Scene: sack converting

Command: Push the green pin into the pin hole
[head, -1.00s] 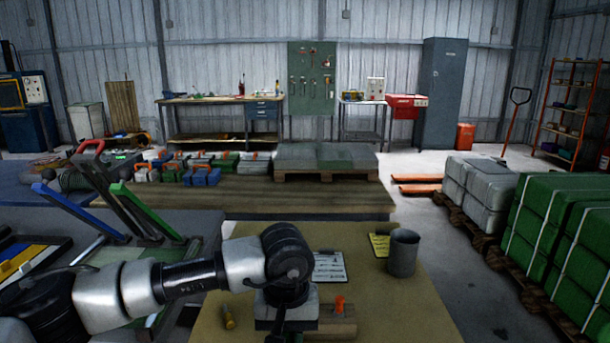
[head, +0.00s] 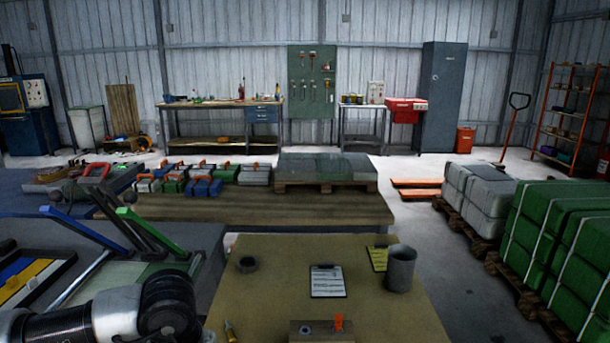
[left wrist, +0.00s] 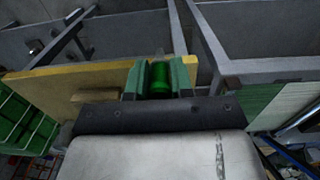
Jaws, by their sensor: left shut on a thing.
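My left gripper (left wrist: 160,80) shows in the left wrist view, its two green fingers shut on the green pin (left wrist: 160,76). The pin's far end looks pale; its lower part is hidden by the gripper body. In the head view my left arm is at the lower left, left of the work table (head: 400,315), and its gripper is out of that frame. A wooden block (head: 319,337) sits at the table's near edge with an orange piece (head: 338,322) upright on it. A dark round spot on the block may be the pin hole; I cannot tell. My right gripper is not in view.
A machine frame with blue and green levers (head: 125,213) stands left. Green bales (head: 560,225) are right.

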